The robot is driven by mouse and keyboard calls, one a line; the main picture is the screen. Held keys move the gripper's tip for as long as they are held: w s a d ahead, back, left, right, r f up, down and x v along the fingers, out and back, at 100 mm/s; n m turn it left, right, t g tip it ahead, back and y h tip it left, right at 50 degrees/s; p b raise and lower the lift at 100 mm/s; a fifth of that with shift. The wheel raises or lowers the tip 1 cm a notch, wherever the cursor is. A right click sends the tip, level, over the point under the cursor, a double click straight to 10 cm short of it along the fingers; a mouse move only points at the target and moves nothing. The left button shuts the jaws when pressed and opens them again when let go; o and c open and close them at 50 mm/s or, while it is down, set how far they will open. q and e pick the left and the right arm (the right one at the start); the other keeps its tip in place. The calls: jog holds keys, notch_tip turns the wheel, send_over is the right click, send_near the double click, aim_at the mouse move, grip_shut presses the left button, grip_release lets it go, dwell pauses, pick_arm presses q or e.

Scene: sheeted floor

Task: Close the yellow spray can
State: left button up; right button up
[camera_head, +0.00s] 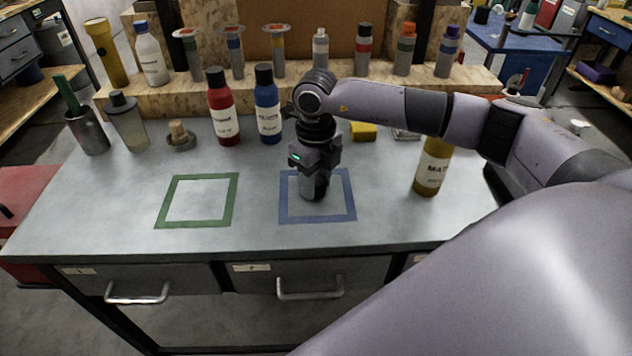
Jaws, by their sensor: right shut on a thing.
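The yellow spray can (431,172) stands upright on the right of the workbench. Its top is hidden behind my right arm, so I cannot tell whether a cap is on it. My right gripper (314,188) points down over the blue-taped square (347,209), well left of the can. It is shut on a small dark thing, mostly hidden by the fingers, which looks like a cap. I cannot tell whether that thing touches the bench. My left gripper is out of view.
Red (222,112) and blue (267,110) spray cans with black caps stand behind the gripper. A green-taped square (168,201) lies empty at left. A yellow block (363,131) lies behind my arm. Several bottles and tools line the wooden step (190,91). The front bench is clear.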

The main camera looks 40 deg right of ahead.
notch_tip(320, 180, up, 20)
jog(key=shift+f+b, duration=0.25)
jog(key=shift+b, duration=0.1)
jog(key=shift+f, duration=0.1)
jog(key=s+a+f+n, duration=0.1)
jog(key=f+n, duration=0.3)
jog(key=n, duration=0.6)
jog(key=s+a+f+n, duration=0.2)
jog(key=a+f+n, duration=0.2)
jog(key=n, duration=0.6)
jog(key=s+a+f+n, duration=0.2)
jog(key=f+n, duration=0.4)
jog(key=n, duration=0.5)
jog(key=shift+s+a, duration=0.25)
jog(key=shift+a, duration=0.2)
jog(key=shift+s+a+f+n, duration=0.15)
jog(key=shift+s+f+n, duration=0.1)
jog(key=shift+n, duration=0.35)
jog(key=shift+s+a+f+n, duration=0.15)
jog(key=shift+f+n, duration=0.1)
jog(key=shift+n, duration=0.35)
jog(key=shift+s+d, duration=0.1)
